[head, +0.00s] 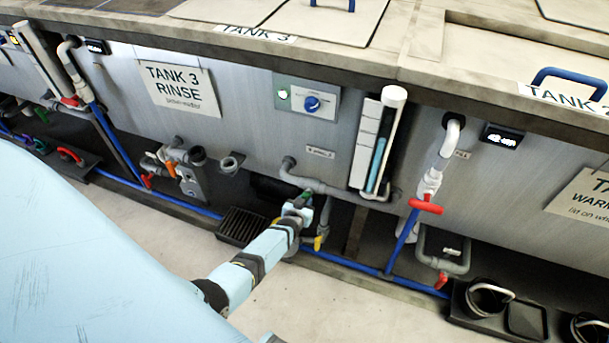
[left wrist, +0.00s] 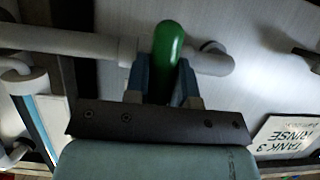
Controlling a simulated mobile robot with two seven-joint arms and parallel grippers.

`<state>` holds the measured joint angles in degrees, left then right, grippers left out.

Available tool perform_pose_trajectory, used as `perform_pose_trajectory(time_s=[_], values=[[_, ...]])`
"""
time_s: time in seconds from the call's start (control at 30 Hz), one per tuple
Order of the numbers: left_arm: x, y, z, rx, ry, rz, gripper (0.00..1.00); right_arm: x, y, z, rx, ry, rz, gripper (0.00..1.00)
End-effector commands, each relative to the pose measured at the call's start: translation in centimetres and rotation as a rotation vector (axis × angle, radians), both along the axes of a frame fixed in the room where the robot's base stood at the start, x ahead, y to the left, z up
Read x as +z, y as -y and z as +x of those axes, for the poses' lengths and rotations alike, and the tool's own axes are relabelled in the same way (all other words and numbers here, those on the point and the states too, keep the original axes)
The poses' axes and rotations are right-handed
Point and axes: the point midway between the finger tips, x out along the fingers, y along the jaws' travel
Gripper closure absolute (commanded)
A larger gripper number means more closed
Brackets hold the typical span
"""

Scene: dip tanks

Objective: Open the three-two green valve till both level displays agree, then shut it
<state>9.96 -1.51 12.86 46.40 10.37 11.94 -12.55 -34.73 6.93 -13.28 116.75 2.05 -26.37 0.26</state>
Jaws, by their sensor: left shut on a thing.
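My left gripper (head: 306,199) reaches down to the grey pipe between the tanks, below the front of tank 3. It is shut on the green valve handle (left wrist: 168,42), which shows between the two fingers in the left wrist view. In that view the handle looks crosswise to the grey pipe (left wrist: 70,42). In the head view the gripper hides most of the handle. One dark level display (head: 502,136) is lit on the tank 2 side, reading about 42 cm. Another dark display (head: 97,46) is at the left of tank 3, too small to read. My right gripper is out of view.
A sight tube (head: 379,150) with blue liquid stands right of the gripper. Red-handled valves (head: 426,206) sit on the pipe further right. A yellow handle (head: 318,243) hangs just below the gripper. A black floor grate (head: 241,227) lies to its left. Blue pipe runs along the floor.

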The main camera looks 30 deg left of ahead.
Motion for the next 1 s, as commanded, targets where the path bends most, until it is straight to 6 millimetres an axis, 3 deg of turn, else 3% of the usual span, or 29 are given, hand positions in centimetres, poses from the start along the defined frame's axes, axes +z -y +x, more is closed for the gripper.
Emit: perform_pose_trajectory(time_s=[0.53, 0.57, 0.67, 1.0], values=[[0.01, 0.04, 0.02, -0.001, -0.007, 0.028, 1.0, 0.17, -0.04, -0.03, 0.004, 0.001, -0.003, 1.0], [0.0, 0.02, 0.03, -0.001, -0.006, 0.028, 0.74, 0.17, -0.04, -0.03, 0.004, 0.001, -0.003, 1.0], [0.01, 0.01, 0.03, -0.001, -0.006, 0.028, 0.51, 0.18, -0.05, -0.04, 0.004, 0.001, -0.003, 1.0], [0.09, -0.02, 0.02, 0.0, -0.005, 0.026, 0.51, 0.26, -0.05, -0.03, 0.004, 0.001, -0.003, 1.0]])
